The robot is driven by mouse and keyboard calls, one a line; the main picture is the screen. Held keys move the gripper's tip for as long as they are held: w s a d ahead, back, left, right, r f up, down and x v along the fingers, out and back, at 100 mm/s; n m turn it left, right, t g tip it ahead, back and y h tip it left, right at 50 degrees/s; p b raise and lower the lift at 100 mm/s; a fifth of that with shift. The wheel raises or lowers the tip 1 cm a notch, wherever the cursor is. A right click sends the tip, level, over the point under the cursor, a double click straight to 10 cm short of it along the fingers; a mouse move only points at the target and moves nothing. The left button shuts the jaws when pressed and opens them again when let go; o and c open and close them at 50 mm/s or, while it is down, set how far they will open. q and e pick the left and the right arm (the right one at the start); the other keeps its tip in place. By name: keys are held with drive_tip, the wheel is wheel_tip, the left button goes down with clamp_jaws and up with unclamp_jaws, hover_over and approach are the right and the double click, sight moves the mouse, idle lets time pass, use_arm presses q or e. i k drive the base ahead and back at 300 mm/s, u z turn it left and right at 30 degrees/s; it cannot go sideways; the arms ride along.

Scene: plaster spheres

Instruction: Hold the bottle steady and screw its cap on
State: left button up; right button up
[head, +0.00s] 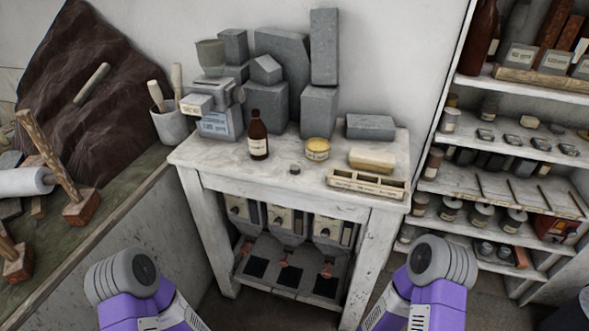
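A brown bottle (258,138) with a pale label stands upright on the white table (210,158), left of the middle. A small dark round piece (295,169), which looks like the cap, lies on the table in front and to the right of the bottle, apart from it. The bottle's mouth is too small to make out clearly. Purple and grey links of my two arms show at the bottom left and bottom right, well in front of the table. Neither of my grippers shows in the head view, and nothing touches the bottle.
A yellow tin (317,149) stands right of the bottle. A wooden tray (367,184) lies at the front right edge. Grey blocks (318,108) and a small machine (215,122) stand behind. Shelves (500,150) rise at right; a bench with tools is at left.

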sight(256, 131)
drive_tip(key=u, duration=1.3)
drive_tip(key=i, duration=0.5)
drive_tip(key=z, duration=1.45)
